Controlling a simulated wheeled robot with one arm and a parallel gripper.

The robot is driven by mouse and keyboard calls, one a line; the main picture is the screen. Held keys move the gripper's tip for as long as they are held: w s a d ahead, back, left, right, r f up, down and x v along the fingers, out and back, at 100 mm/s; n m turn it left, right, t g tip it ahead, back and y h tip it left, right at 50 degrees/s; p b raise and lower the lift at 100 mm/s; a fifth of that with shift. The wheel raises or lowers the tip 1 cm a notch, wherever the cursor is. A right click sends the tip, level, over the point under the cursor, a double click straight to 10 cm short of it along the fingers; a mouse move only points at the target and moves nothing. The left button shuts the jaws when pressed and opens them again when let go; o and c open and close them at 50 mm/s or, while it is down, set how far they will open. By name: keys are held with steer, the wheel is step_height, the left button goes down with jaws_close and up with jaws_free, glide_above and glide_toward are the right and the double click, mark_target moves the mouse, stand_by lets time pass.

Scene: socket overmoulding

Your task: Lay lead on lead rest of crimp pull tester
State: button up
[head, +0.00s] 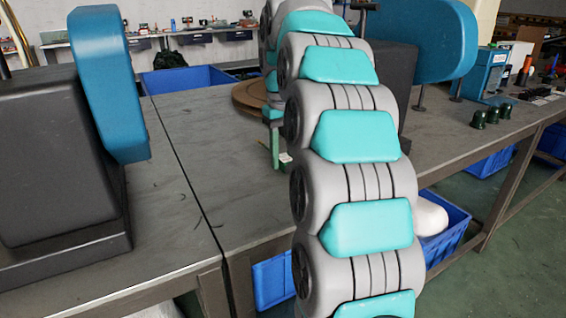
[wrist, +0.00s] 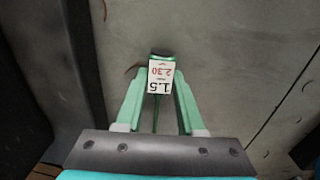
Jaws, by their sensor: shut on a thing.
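My gripper (wrist: 159,75) has green fingers and is shut on a green lead (wrist: 155,118) with a white label (wrist: 160,80). The thin lead runs back between the fingers. In the head view my gripper (head: 277,148) shows beside my arm, above the grey table, with the white label (head: 285,157) at its tip. Most of the lead is hidden there. I cannot make out the lead rest or tell which machine is the crimp pull tester.
A dark machine with a blue arm (head: 112,85) stands on the left table. A blue-topped machine (head: 425,38) stands behind my arm, partly hidden. A brown round piece (head: 247,95) lies behind the gripper. Green cups (head: 492,113) stand at right. The middle tabletop (head: 205,125) is largely bare.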

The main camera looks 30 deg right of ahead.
jaws_close()
steer(key=shift+r, duration=0.1)
